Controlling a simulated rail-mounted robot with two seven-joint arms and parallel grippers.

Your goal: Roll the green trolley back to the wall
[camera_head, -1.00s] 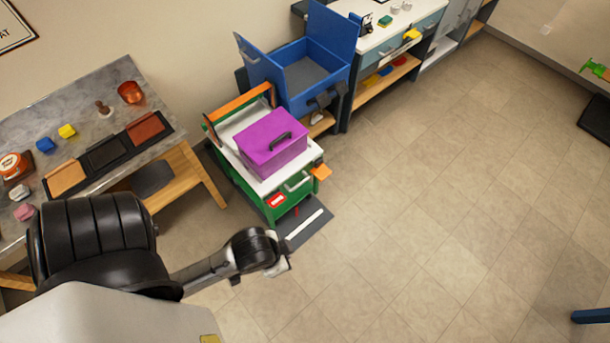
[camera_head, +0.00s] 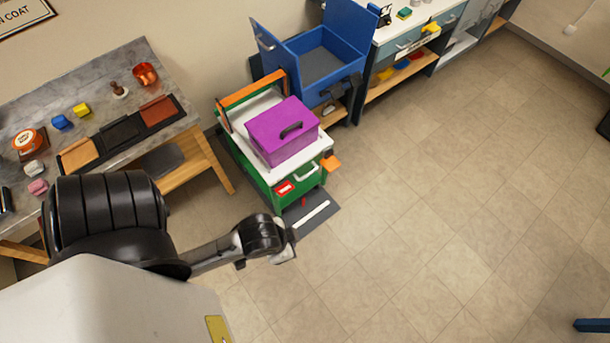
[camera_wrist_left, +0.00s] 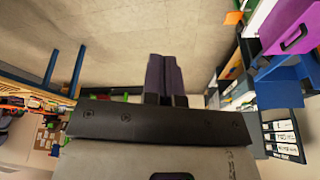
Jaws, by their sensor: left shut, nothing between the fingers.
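The green trolley (camera_head: 262,188) stands at the picture's middle, beside the wooden-legged bench. It has a white top, an orange bar (camera_head: 252,90) at its back and an orange piece (camera_head: 330,162) at its front right corner. A purple box (camera_head: 280,145) with a dark handle sits on top. My left gripper (camera_head: 287,253) is in front of the trolley and apart from it, low in the head view. In the left wrist view its fingers (camera_wrist_left: 165,78) are together with nothing between them. The purple box (camera_wrist_left: 282,25) shows there at the upper right. My right gripper is not in view.
A dark mat with a white strip (camera_head: 313,215) lies at the trolley's front. A blue open bin (camera_head: 320,85) stands behind it to the right. The marble-topped bench (camera_head: 60,100) is at the left. The floor (camera_head: 430,210) to the right is clear.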

